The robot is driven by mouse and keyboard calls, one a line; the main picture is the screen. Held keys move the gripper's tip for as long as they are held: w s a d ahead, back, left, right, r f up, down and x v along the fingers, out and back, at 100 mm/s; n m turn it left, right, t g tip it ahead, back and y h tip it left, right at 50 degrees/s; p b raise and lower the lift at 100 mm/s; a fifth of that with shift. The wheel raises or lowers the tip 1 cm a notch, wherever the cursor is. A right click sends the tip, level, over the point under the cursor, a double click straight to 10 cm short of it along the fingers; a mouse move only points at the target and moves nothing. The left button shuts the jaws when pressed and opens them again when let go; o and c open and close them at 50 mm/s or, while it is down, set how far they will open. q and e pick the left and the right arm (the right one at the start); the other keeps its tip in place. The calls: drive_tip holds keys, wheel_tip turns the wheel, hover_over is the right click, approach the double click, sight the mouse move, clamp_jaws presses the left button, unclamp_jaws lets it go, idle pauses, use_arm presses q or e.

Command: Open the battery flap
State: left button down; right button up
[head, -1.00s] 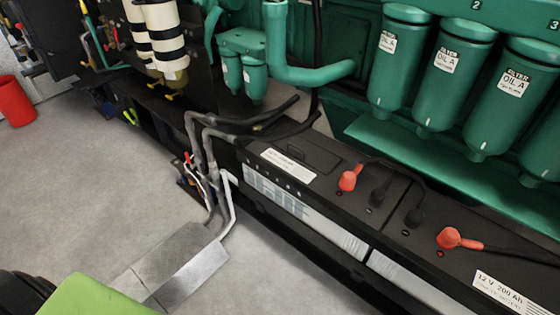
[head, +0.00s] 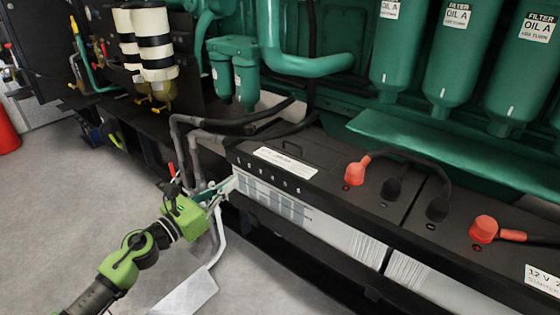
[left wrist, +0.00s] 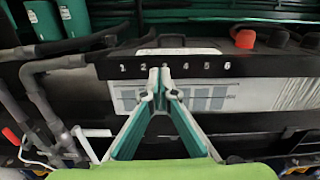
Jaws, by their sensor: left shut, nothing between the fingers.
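The near black-topped battery (head: 335,170) sits in a low tray, with a pale front. It has a white label (head: 286,161) and a thin raised outline (head: 292,147) on its top; I cannot tell for sure which part is the flap. My left gripper (head: 230,187) is shut and empty at the battery's left front corner. In the left wrist view its fingertips (left wrist: 160,76) overlap the numbered front edge of the battery (left wrist: 205,68); whether they touch it I cannot tell. My right gripper is not in view.
Red terminal caps (head: 356,170) and black cables lie on the battery tops. Green oil filters (head: 455,65) and a green ledge (head: 450,150) stand behind. The grey floor (head: 60,210) is clear at the left.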

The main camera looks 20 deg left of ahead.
use_arm(q)
drive_tip(key=m+p, duration=0.1)
approach(280, 154)
drive_tip(key=w+r, duration=0.2)
drive_tip(key=shift+d+r, duration=0.3)
drive_tip(key=shift+r, duration=0.1)
drive_tip(key=x, duration=0.7)
drive_tip(key=shift+f, duration=0.15)
drive_tip(key=shift+w+d+b, duration=0.25)
drive_tip(key=shift+w+b, duration=0.05)
drive_tip(key=shift+w, duration=0.2)
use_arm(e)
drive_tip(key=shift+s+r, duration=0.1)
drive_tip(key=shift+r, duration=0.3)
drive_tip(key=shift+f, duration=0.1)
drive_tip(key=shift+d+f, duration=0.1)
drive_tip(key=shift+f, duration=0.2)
